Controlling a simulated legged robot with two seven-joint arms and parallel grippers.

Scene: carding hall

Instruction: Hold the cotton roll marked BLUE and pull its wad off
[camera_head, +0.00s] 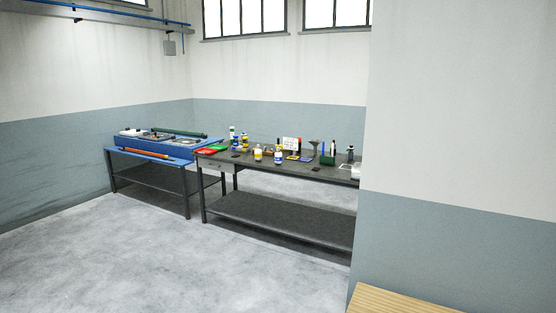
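I cannot make out a cotton roll marked BLUE or its wad; the things on the tables are too small and far to read. Several small bottles and containers stand on a dark workbench (280,215) across the room, among them a white one with a blue band (278,156) and a white and yellow one (257,154). Neither of my grippers is in view.
A blue table (122,152) left of the workbench bears a dark green bar (180,133) and an orange rod (146,153). A wall (455,235) juts in at right, hiding the bench's right end. A wooden surface (400,301) shows lower right. The grey floor (150,260) is clear.

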